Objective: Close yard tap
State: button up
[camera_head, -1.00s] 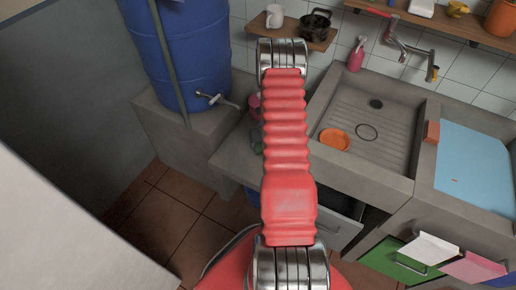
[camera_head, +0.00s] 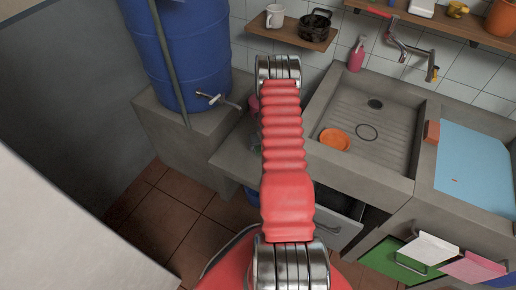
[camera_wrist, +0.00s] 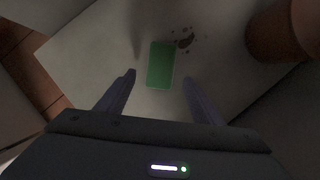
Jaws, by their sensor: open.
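A small tap (camera_head: 217,99) with a pale lever and a metal spout sticks out low on the front of the blue barrel (camera_head: 185,50). A second tap with a red handle (camera_head: 392,24) is on the wall above the sink. I cannot tell from the pictures which one is called the yard tap. My gripper (camera_wrist: 158,80) is open and empty in the wrist view, its fingers apart on either side of the near end of a green block (camera_wrist: 160,64) on a grey surface. Neither tap is recognisable there. In the head view my arm hides my gripper.
The barrel stands on a concrete ledge (camera_head: 150,118) beside the sink (camera_head: 390,140). An orange bowl (camera_head: 335,139) lies in the sink. A small shelf (camera_head: 290,34) holds a mug and a black pot. A reddish-brown rounded object (camera_wrist: 275,32) is at upper right in the wrist view.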

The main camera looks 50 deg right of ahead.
jog(key=shift+x, duration=1.9)
jog(key=shift+c, duration=0.4)
jog(key=c, duration=1.1)
jog(key=shift+r, duration=4.95)
